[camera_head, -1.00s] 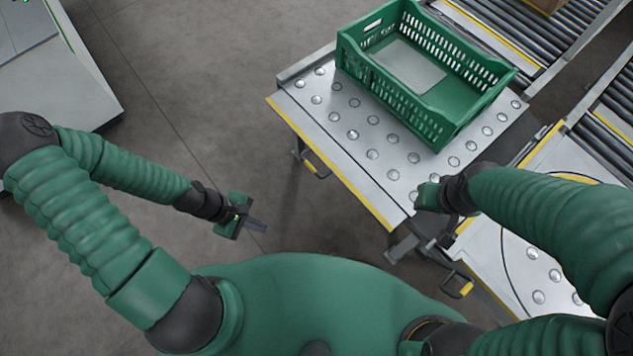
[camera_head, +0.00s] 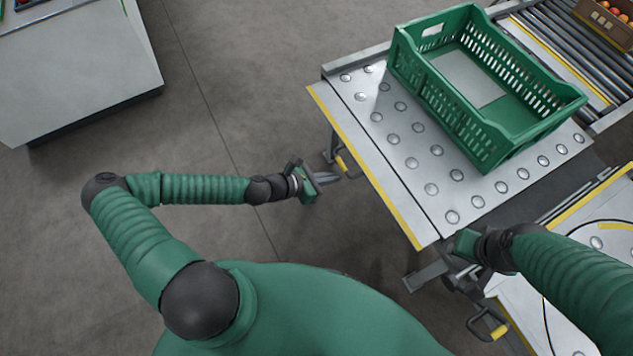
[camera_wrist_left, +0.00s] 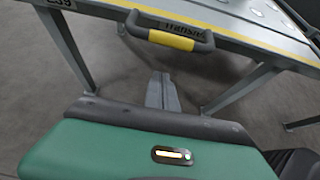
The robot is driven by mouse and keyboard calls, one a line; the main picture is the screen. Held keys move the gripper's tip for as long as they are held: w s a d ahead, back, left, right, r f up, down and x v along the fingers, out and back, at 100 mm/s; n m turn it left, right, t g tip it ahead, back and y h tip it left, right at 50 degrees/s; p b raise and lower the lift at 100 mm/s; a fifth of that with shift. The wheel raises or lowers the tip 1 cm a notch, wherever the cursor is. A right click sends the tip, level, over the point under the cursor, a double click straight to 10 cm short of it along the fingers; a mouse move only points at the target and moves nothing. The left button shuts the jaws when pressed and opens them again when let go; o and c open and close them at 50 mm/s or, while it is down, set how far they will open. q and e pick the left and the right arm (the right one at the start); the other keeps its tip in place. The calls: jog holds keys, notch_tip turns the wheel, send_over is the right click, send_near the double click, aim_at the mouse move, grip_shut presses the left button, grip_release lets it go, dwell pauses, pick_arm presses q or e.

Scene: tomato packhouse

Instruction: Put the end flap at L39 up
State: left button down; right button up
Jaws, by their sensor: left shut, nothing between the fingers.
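The ball-studded end flap (camera_head: 410,185) shows as a metal plate with a yellow front edge. I cannot tell from here whether it is up or fully level. In the left wrist view, a tag reading L39 (camera_wrist_left: 60,3) is at the top left of its edge. A dark handle with a yellow grip (camera_wrist_left: 172,40) hangs below that edge; it also shows in the head view (camera_head: 345,163). My left gripper (camera_head: 332,178) is shut and empty, just short of the handle and apart from it; its fingers (camera_wrist_left: 162,92) point toward it. My right gripper (camera_head: 463,246) is by the near corner; its fingers are unclear.
A green crate (camera_head: 487,80) stands on the plate. Roller conveyors (camera_head: 560,50) run off at the top right, with a box of tomatoes (camera_head: 610,20). Another yellow-gripped handle (camera_head: 487,325) is at the lower right. Floor is clear left of the table.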

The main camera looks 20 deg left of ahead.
pick_arm(q)
jog(key=r, duration=0.4)
jog(key=shift+w+d, duration=0.15)
jog(key=shift+w, duration=0.05)
pick_arm(e)
jog(key=shift+f, duration=0.2)
jog(key=shift+r, duration=0.15)
